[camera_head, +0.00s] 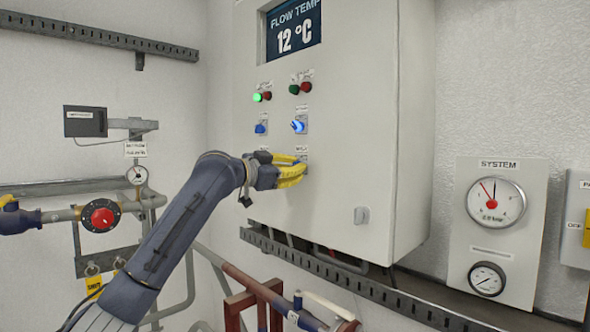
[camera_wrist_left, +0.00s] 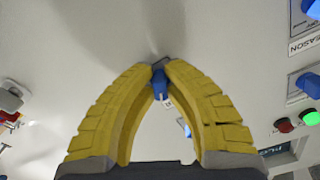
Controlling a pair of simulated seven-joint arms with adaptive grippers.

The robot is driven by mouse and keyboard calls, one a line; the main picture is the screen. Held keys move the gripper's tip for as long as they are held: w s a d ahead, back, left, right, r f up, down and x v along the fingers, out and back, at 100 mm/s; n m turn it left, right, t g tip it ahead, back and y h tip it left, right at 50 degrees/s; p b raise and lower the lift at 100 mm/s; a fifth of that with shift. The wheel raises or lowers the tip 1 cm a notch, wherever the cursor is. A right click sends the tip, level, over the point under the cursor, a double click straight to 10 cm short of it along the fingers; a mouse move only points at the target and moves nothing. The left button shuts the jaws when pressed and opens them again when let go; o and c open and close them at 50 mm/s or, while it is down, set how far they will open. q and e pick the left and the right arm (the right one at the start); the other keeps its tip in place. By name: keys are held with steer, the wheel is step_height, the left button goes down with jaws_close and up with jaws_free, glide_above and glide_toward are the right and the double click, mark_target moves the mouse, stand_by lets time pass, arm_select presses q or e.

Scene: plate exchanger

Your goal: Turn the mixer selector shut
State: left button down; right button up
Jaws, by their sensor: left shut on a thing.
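The grey control cabinet (camera_head: 350,110) hangs on the wall. My left gripper (camera_head: 303,171) reaches its front, with yellow fingers at the lower right of the selector group. In the left wrist view, the fingertips (camera_wrist_left: 160,66) close around a small blue selector knob (camera_wrist_left: 160,84). It sits where the mixer selector would be, but its label is too small to read. In the head view the fingers hide this knob, and its exact pointing direction is unclear. My right gripper is not in view.
Blue selectors (camera_head: 261,128) (camera_head: 298,126) sit above the gripper, under green and red lamps (camera_head: 300,88). The display (camera_head: 293,32) reads 12 °C. A cabinet latch (camera_head: 362,215) is lower right. Pipes and a red valve (camera_head: 101,216) are at left; the SYSTEM gauge (camera_head: 495,202) is at right.

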arm_select(q)
steer(key=n, duration=0.7)
steer(key=shift+s+d, duration=0.1)
steer(key=n, duration=0.6)
steer(key=shift+r+n, duration=0.1)
steer(key=shift+n, duration=0.3)
steer(key=shift+s, duration=0.1)
steer(key=c, duration=1.4)
jaws_free()
steer(key=shift+d, duration=0.1)
steer(key=shift+c, duration=0.2)
steer(key=v, duration=1.2)
